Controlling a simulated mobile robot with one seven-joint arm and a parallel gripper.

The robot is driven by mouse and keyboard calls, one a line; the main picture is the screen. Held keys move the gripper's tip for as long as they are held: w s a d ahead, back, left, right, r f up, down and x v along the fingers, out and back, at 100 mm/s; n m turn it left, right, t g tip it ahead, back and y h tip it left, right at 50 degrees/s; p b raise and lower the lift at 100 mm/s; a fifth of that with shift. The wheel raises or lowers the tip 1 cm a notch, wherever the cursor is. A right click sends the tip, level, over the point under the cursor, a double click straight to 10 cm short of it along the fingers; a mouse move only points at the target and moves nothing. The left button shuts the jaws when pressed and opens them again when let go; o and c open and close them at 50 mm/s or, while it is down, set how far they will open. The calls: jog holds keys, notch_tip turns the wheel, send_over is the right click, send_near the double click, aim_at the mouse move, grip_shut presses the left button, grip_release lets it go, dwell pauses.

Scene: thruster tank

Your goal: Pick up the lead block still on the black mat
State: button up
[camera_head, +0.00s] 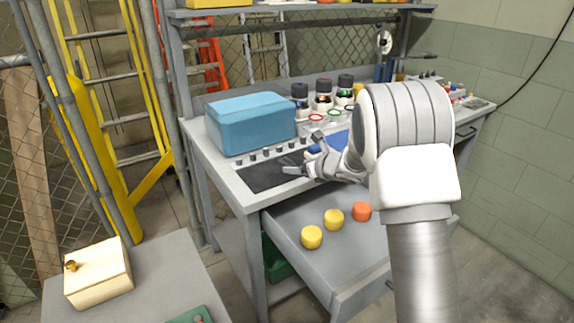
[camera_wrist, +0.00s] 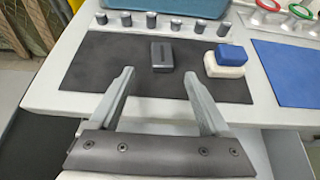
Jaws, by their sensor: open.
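The black mat (camera_wrist: 105,70) lies on the bench top; it also shows in the head view (camera_head: 262,177). A blue block (camera_wrist: 231,52) and a white block (camera_wrist: 222,68) sit close together at the mat's right side. My gripper (camera_wrist: 160,80) is open and empty, its fingers apart, with the lead block beyond the gap between the tips. In the head view my gripper (camera_head: 303,152) hangs over the bench by the mat; the lead block cannot be made out there.
A row of small grey cylinders (camera_wrist: 176,24) lines the mat's back edge. A blue box (camera_head: 250,122) stands behind it. A blue mat (camera_wrist: 285,70) lies to the right. Below, an open drawer (camera_head: 290,237) holds yellow and orange round pieces (camera_head: 334,219).

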aim_at(288, 162)
jog(key=shift+w+r+x, duration=0.1)
jog(key=shift+r+x, duration=0.1)
jog(key=shift+x, duration=1.2)
jog(key=shift+w+r+x, duration=0.15)
jog(key=shift+x, duration=1.3)
grip_shut()
jog(key=shift+r, duration=0.1)
